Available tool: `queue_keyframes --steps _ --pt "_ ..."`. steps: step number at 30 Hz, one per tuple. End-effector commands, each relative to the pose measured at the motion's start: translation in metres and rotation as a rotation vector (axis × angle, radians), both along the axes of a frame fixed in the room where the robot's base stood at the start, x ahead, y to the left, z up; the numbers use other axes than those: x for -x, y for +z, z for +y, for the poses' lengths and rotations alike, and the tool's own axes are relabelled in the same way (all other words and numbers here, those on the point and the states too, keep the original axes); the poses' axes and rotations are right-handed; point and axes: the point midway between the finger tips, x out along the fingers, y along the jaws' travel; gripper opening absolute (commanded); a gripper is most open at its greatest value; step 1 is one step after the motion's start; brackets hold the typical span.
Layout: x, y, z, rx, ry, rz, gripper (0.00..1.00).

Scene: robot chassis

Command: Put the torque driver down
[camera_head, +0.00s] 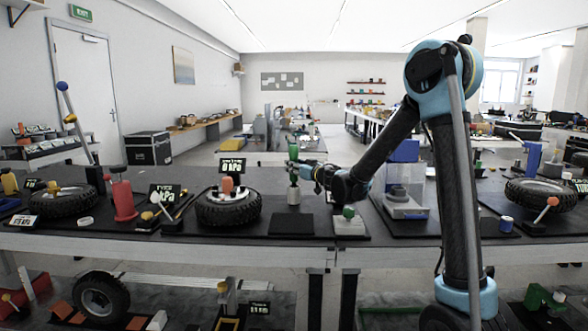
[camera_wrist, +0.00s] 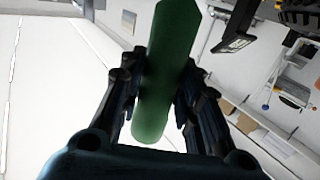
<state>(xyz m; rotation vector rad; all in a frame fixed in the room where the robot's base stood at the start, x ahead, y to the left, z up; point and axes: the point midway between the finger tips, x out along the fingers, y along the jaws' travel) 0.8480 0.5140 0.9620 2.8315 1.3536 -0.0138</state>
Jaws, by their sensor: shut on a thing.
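My gripper (camera_head: 299,170) is shut on the torque driver (camera_head: 293,152), a green-handled tool that stands roughly upright above the workbench. In the wrist view the green handle (camera_wrist: 172,55) runs between the two dark fingers. A light grey cylinder (camera_head: 294,195) shows right below the gripper; I cannot tell whether it is part of the driver or a separate holder. A dark flat mat (camera_head: 291,224) lies on the bench just below and in front of it.
A tyre (camera_head: 228,212) with a pressure display (camera_head: 232,165) stands to the left. A pale block with a green knob (camera_head: 348,222) sits close on the right, before a clear box with a blue top (camera_head: 404,178). The dark mat looks bare.

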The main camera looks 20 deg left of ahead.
Motion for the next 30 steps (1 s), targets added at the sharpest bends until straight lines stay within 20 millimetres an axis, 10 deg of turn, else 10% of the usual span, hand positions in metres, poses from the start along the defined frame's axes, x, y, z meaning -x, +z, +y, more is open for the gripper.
queue_keyframes --steps 4,5,8,20,30 --pt "0.000 -0.001 0.000 0.000 0.000 0.000 0.03" --pt "0.000 -0.002 0.000 0.000 0.000 0.000 0.33" --pt "0.000 -0.001 0.000 0.000 0.000 0.000 0.51" --pt "0.001 0.000 -0.002 0.000 -0.001 0.000 0.51" --pt "0.033 0.001 -0.042 0.000 -0.003 0.000 0.51"
